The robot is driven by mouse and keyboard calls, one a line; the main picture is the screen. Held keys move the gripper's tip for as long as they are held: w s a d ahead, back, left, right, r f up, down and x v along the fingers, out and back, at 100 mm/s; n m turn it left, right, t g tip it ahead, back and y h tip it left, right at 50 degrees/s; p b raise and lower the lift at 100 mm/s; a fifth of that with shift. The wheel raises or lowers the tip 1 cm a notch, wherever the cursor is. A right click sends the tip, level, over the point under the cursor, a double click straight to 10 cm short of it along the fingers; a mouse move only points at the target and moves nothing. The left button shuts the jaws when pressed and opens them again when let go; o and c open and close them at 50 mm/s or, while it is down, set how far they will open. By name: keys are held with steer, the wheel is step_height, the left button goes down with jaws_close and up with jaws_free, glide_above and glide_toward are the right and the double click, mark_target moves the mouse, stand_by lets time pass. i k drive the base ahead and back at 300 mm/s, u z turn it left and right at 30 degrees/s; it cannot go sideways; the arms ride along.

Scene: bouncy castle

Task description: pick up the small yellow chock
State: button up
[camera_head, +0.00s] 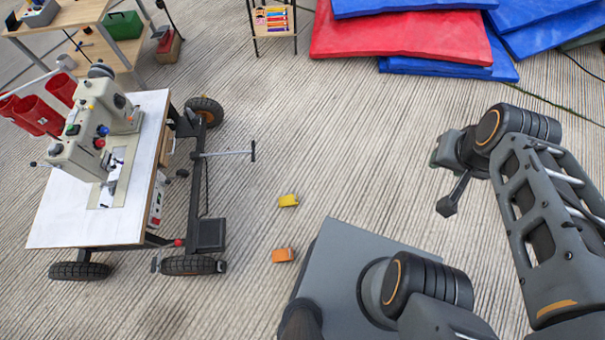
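The small yellow chock (288,201) lies on the ribbed floor near the middle of the view, to the right of the wheeled sewing-machine cart. My gripper (447,186) is in the right part of the view, raised on my arm and well apart from the chock. A dark finger-like part points down and left from it. The angle does not show whether its fingers are open or shut, and I see nothing held in it.
An orange chock (282,255) lies just below the yellow one. The cart (60,222) stands left, its T-handle (252,151) reaching toward the chocks. Red (400,35) and blue mats are stacked at the back right. The floor between the chock and my arm is clear.

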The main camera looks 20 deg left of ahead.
mark_target(291, 199)
steer(key=i, duration=1.25)
steer(key=u, duration=4)
